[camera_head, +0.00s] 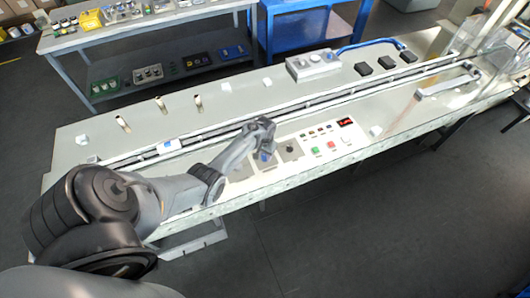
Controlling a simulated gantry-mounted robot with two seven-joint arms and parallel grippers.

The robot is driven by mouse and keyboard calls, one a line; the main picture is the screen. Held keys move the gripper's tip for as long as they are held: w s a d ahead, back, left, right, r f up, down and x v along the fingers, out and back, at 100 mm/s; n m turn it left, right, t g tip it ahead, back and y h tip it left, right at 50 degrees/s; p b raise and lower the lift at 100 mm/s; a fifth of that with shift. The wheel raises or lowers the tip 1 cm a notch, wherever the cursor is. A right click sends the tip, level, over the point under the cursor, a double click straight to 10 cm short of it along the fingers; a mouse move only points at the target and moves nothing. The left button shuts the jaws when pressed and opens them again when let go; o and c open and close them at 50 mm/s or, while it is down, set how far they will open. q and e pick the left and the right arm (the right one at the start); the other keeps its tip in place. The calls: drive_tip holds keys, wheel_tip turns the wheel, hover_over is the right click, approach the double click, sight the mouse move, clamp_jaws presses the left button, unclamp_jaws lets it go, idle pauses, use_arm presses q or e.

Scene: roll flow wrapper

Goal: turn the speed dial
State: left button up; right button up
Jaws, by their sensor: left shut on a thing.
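My left gripper (266,149) reaches down over the control panel (316,158) on the front of the machine. It is shut on a small dial on a grey plate, with a bit of blue (265,157) showing at its tips. The gripper hides most of that dial, and its pointer cannot be read. A second, dark dial (290,148) on a dark plate stands just right of the gripper, apart from it. My right gripper is not in view.
Right of the dials are a green button (316,150), a red button (331,145) and a red-lit display (346,122). A long rail (340,97) runs behind the panel. A grey box (313,64) stands on the far side. A blue table (308,25) is behind.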

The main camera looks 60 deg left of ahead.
sight(265, 156)
use_arm(q)
drive_tip(key=m, duration=0.2)
drive_tip(key=shift+m+p, duration=0.3)
drive_tip(key=shift+p, duration=0.05)
drive_tip(key=shift+m, duration=1.2)
drive_tip(key=o, duration=1)
drive_tip(key=shift+o, duration=0.2)
drive_tip(key=shift+r, duration=0.1)
wheel_tip(265, 156, up, 10)
drive_tip(key=p, duration=0.3)
drive_tip(key=shift+r+p, duration=0.25)
drive_tip(key=shift+p, duration=0.15)
